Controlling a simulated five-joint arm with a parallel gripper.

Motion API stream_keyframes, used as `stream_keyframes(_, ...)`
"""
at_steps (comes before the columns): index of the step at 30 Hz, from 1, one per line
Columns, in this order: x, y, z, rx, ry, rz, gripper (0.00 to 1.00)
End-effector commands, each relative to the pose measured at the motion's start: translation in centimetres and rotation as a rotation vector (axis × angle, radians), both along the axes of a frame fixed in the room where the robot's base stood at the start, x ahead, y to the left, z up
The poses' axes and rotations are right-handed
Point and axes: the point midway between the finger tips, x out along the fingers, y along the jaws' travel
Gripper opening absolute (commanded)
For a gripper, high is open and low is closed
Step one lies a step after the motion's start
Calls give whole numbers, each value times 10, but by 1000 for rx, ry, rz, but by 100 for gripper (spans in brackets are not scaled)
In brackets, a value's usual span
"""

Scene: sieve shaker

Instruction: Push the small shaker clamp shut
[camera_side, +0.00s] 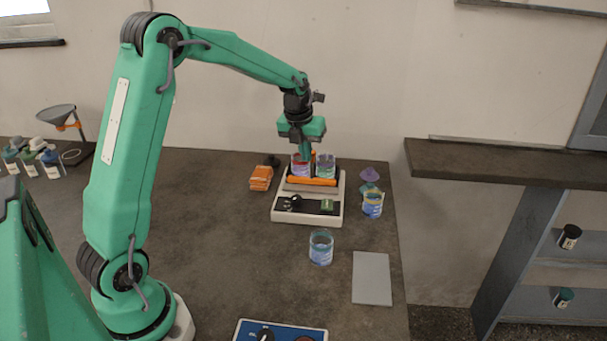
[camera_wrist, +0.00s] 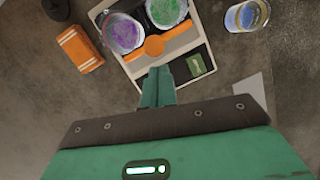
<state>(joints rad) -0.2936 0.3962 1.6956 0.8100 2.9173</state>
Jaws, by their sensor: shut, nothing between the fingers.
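The shaker shows in the side view with a pale base (camera_side: 284,216) and a black front panel bearing a knob and a small green display. Two jars, one with purple-red contents (camera_side: 300,167) and one with green (camera_side: 325,166), stand on its platform. An orange clamp bar (camera_side: 312,181) runs across their front; in the wrist view its round orange middle (camera_wrist: 154,45) lies between the jars on the panel side. My gripper (camera_side: 305,156) is shut and empty, pointing down over the shaker. In the wrist view its fingertips (camera_wrist: 159,70) appear just short of that orange disc; contact cannot be told.
An orange packet (camera_side: 260,178) and a dark object (camera_side: 271,160) lie left of the shaker. A blue-filled jar (camera_side: 372,206) stands right, a glass beaker (camera_side: 321,248) and grey plate (camera_side: 371,278) in front. The dark tabletop left of the beaker is clear.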

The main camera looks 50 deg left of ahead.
Motion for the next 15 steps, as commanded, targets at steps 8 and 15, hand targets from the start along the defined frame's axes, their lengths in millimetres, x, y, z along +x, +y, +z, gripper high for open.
stream_keyframes(8,-25,-15,4,-2,-3,-4,0)
stream_keyframes(15,-33,-20,47,-3,-3,-3,0)
